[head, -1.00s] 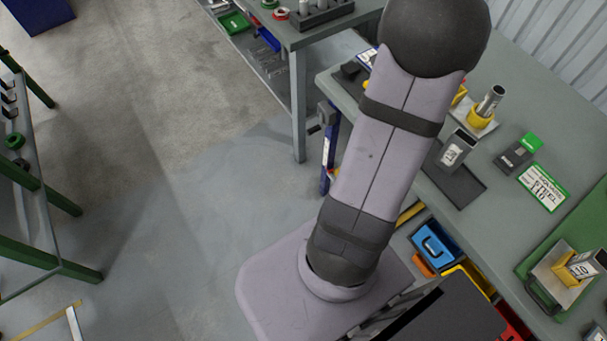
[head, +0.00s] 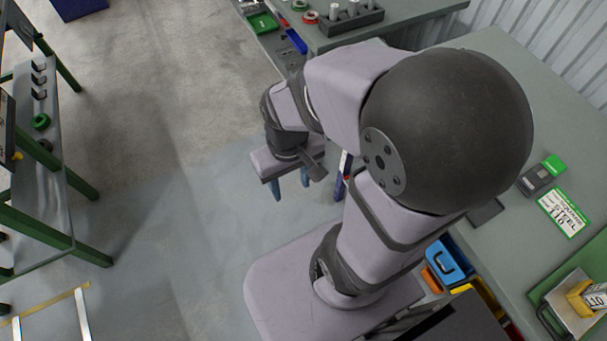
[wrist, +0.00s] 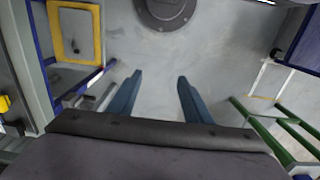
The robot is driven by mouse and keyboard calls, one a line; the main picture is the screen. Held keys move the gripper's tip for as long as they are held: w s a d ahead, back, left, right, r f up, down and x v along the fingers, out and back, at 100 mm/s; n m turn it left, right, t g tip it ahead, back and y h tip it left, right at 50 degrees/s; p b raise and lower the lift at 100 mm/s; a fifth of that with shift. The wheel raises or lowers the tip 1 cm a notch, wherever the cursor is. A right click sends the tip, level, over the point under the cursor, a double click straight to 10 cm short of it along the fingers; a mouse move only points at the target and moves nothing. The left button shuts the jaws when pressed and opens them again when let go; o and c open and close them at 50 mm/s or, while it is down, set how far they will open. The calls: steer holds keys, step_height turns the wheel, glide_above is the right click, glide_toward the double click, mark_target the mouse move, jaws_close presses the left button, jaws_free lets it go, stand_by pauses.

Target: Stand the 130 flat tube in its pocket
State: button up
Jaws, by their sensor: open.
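My gripper (head: 290,186) hangs open and empty over the floor to the left of the right-hand bench in the head view. Its two blue fingers stand apart with bare floor between them in the wrist view (wrist: 159,82). A pale flat piece with a "10" marking (head: 598,297) sits in a yellow holder (head: 578,300) at the right edge of the head view, partly cut off. I cannot tell whether it is the 130 flat tube. My arm's large dark joint hides the bench's far part. No pocket can be clearly made out.
The right-hand bench (head: 520,240) carries a green-and-white steel card (head: 564,213), a dark box with a green top (head: 538,178) and a dark plate (head: 487,213). A back bench (head: 425,15) holds a dark rack (head: 352,18). A green-legged table (head: 45,190) stands left. Floor between is open.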

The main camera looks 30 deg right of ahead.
stand_by(0.3)
steer(key=w+d+r+m, duration=0.1)
steer(key=w+d+m, duration=0.2)
steer(key=d+m, duration=1.95)
steer(key=shift+s+d+f+m, duration=0.75)
steer(key=shift+s+d+m, duration=1.25)
steer(key=shift+s+d, duration=1.25)
steer(key=shift+s+d+f+m, duration=0.7)
steer(key=shift+s+d+m, duration=1.25)
steer(key=shift+s+d, duration=1.25)
steer(key=shift+s+d+f+m, duration=0.75)
steer(key=shift+s+d+m, duration=1.6)
steer(key=shift+d, duration=1.4)
steer(key=shift+n, duration=0.35)
steer(key=shift+s+d+f+p, duration=0.15)
steer(key=shift+f+p, duration=0.3)
steer(key=shift+f, duration=0.6)
steer(key=shift+s+a+f+p, duration=0.15)
steer(key=shift+f+p, duration=0.25)
steer(key=shift+f, duration=0.65)
steer(key=shift+d, duration=0.1)
steer(key=shift+c, duration=0.3)
